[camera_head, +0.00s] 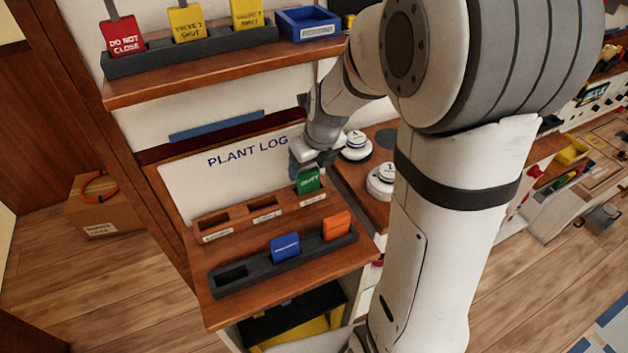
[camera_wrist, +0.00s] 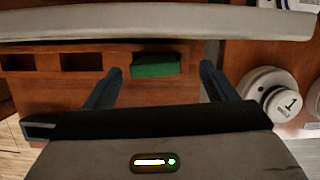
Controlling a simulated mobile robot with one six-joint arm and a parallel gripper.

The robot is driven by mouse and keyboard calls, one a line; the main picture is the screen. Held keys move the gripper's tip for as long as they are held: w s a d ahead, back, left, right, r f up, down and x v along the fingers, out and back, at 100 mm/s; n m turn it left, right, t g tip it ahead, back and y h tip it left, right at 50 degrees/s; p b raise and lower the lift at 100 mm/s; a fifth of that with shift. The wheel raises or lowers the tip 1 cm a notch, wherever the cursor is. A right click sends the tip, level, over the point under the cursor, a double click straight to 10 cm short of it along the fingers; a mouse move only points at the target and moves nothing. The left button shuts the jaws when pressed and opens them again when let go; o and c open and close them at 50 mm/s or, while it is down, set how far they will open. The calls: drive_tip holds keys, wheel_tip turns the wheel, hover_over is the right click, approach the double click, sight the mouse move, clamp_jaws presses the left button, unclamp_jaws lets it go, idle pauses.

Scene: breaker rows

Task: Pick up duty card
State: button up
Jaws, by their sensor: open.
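The duty card is a green card (camera_head: 308,181) with white lettering that I cannot read for sure. It stands upright in the right slot of a wooden three-slot rack (camera_head: 238,228) below the "PLANT LOG" board. In the wrist view the card's green top edge (camera_wrist: 155,64) shows between my fingers. My gripper (camera_head: 306,162) is just above and behind the card. In the wrist view my gripper (camera_wrist: 160,70) is open, with one dark finger on each side of the card, apparently apart from it. The other two rack slots are empty.
A dark tray (camera_head: 250,276) in front holds a blue card (camera_head: 285,247) and an orange card (camera_head: 337,225), with its left slot empty. Round white knobs (camera_head: 380,180) stand to the right of the rack. A shelf (camera_head: 200,80) with red and yellow cards is above.

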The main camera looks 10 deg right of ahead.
sight(308, 171)
drive_tip(key=x, duration=0.5)
drive_tip(key=shift+a, duration=0.3)
drive_tip(key=c, duration=1.1)
